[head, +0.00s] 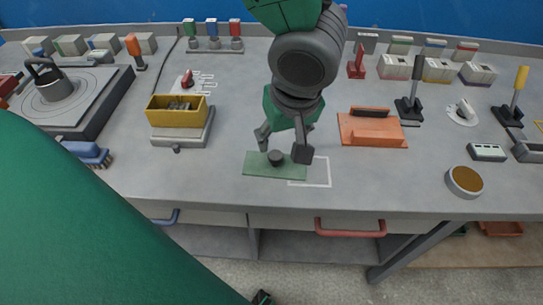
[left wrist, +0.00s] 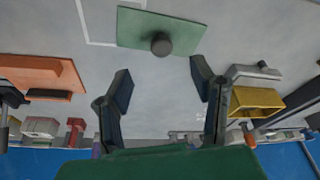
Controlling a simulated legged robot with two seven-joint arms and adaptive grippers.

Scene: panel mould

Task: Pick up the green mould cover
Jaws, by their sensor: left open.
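The green mould cover (head: 258,168) is a flat green plate with a dark round knob (head: 276,157) on top. It lies on the grey bench near the front edge, partly over a white outlined rectangle (head: 318,172). In the left wrist view the cover (left wrist: 140,27) and its knob (left wrist: 161,44) show at the top, beyond the fingertips. My right gripper does not show.
A yellow box (head: 178,117) on a grey base stands to the left. An orange block on a plate (head: 373,130) lies to the right. A round brown-topped dish (head: 464,181) sits near the front edge at right. Bench around the cover is clear.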

